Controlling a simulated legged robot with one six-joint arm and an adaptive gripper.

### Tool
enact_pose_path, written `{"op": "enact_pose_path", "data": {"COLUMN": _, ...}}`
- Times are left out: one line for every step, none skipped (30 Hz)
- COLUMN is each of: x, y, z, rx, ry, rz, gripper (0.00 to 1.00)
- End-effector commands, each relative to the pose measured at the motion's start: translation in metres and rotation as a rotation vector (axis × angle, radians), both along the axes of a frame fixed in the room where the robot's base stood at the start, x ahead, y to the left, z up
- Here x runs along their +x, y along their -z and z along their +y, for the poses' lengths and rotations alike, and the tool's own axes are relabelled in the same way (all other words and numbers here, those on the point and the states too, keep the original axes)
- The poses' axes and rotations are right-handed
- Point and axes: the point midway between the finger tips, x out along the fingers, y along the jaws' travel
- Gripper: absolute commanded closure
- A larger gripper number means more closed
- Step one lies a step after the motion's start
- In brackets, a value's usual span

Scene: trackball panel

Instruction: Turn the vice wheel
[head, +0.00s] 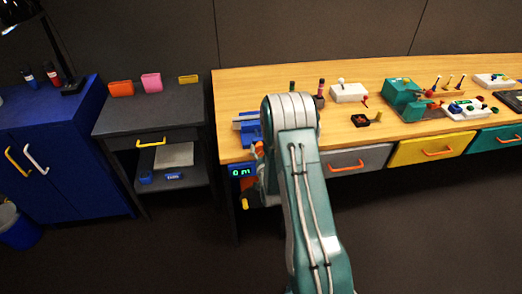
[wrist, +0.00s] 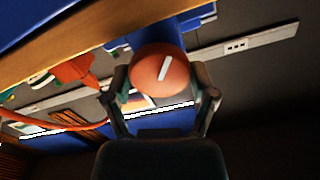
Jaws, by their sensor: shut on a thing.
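The blue vice (head: 246,124) sits at the left front edge of the wooden bench, partly hidden behind my arm. It also shows at the top of the wrist view (wrist: 186,22). The vice wheel (wrist: 160,69) is a round orange-red knob with a white line, seen face-on and slanted in the wrist view. My gripper (wrist: 163,88) has one finger on each side of the wheel and is shut on it. In the head view the gripper is mostly hidden by my teal arm, and a small orange patch (head: 259,149) shows beside it.
A small display (head: 242,171) hangs below the bench edge. A dark side table (head: 150,118) and a blue cabinet (head: 62,150) stand left. A teal device (head: 402,95) and several small boxes stand right on the bench, above drawers with orange handles.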

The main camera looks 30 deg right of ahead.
Motion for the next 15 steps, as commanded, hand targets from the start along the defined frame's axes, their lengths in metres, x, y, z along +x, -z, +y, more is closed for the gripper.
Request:
{"op": "enact_pose_path", "data": {"x": 0.0004, "y": -0.0016, "z": -0.001, "rx": 0.042, "ry": 0.002, "rz": -0.017, "gripper": 0.74}}
{"op": "enact_pose_path", "data": {"x": 0.0004, "y": -0.0016, "z": -0.0012, "rx": 0.07, "ry": 0.002, "rz": -0.025, "gripper": 0.74}}
{"op": "enact_pose_path", "data": {"x": 0.0003, "y": -0.0015, "z": -0.0014, "rx": 0.106, "ry": 0.001, "rz": -0.037, "gripper": 0.74}}
{"op": "enact_pose_path", "data": {"x": 0.0003, "y": -0.0015, "z": -0.0016, "rx": 0.134, "ry": 0.001, "rz": -0.045, "gripper": 0.74}}
{"op": "enact_pose_path", "data": {"x": 0.0003, "y": -0.0015, "z": -0.0017, "rx": 0.161, "ry": 0.001, "rz": -0.052, "gripper": 0.74}}
{"op": "enact_pose_path", "data": {"x": 0.0002, "y": -0.0014, "z": -0.0019, "rx": 0.196, "ry": 0.001, "rz": -0.062, "gripper": 0.74}}
{"op": "enact_pose_path", "data": {"x": 0.0001, "y": -0.0014, "z": -0.002, "rx": 0.222, "ry": 0.002, "rz": -0.07, "gripper": 0.74}}
{"op": "enact_pose_path", "data": {"x": 0.0001, "y": -0.0012, "z": -0.0022, "rx": 0.247, "ry": 0.002, "rz": -0.077, "gripper": 0.74}}
{"op": "enact_pose_path", "data": {"x": 0.0001, "y": -0.0012, "z": -0.0024, "rx": 0.281, "ry": 0.002, "rz": -0.087, "gripper": 0.74}}
{"op": "enact_pose_path", "data": {"x": 0.0001, "y": -0.0011, "z": -0.0026, "rx": 0.305, "ry": 0.002, "rz": -0.094, "gripper": 0.74}}
{"op": "enact_pose_path", "data": {"x": 0.0, "y": -0.001, "z": -0.0028, "rx": 0.328, "ry": 0.002, "rz": -0.101, "gripper": 0.74}}
{"op": "enact_pose_path", "data": {"x": 0.0, "y": -0.001, "z": -0.0029, "rx": 0.359, "ry": 0.002, "rz": -0.11, "gripper": 0.74}}
{"op": "enact_pose_path", "data": {"x": 0.0, "y": -0.0009, "z": -0.003, "rx": 0.381, "ry": 0.002, "rz": -0.116, "gripper": 0.74}}
{"op": "enact_pose_path", "data": {"x": -0.0001, "y": -0.0008, "z": -0.0031, "rx": 0.402, "ry": 0.002, "rz": -0.122, "gripper": 0.74}}
{"op": "enact_pose_path", "data": {"x": -0.0001, "y": -0.0007, "z": -0.0033, "rx": 0.428, "ry": 0.002, "rz": -0.13, "gripper": 0.74}}
